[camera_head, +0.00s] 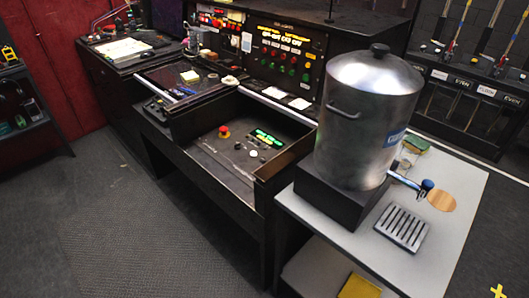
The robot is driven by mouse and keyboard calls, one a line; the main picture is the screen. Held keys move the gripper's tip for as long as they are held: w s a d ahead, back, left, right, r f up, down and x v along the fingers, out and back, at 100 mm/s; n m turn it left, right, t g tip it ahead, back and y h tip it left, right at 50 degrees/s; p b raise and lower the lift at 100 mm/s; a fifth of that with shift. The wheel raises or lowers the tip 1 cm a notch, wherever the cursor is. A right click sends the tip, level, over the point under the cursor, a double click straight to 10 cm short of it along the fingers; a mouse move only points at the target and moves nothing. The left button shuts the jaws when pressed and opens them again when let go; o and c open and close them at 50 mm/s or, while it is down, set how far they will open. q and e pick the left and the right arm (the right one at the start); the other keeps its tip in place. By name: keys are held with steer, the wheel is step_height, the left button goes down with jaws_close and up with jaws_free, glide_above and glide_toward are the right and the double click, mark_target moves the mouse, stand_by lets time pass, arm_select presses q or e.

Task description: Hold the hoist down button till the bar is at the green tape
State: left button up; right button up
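Neither of my grippers shows in the head view. No button can be read as the hoist down button at this size. A recessed console (207,151) in the middle holds a red button on a yellow base (223,131), small green-lit labels (268,137) and a few small pale and dark buttons (237,145). An upright panel (285,55) behind it carries rows of red, green and amber buttons or lamps. I cannot make out a hoist bar or green tape.
A large steel urn (370,110) with a tap stands on a pale-topped cart (448,222) at the right, close to the console's right end. A slotted drip tray (402,227) lies before it. A rack with ropes (470,85) stands behind. The floor (120,220) at front left is clear.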

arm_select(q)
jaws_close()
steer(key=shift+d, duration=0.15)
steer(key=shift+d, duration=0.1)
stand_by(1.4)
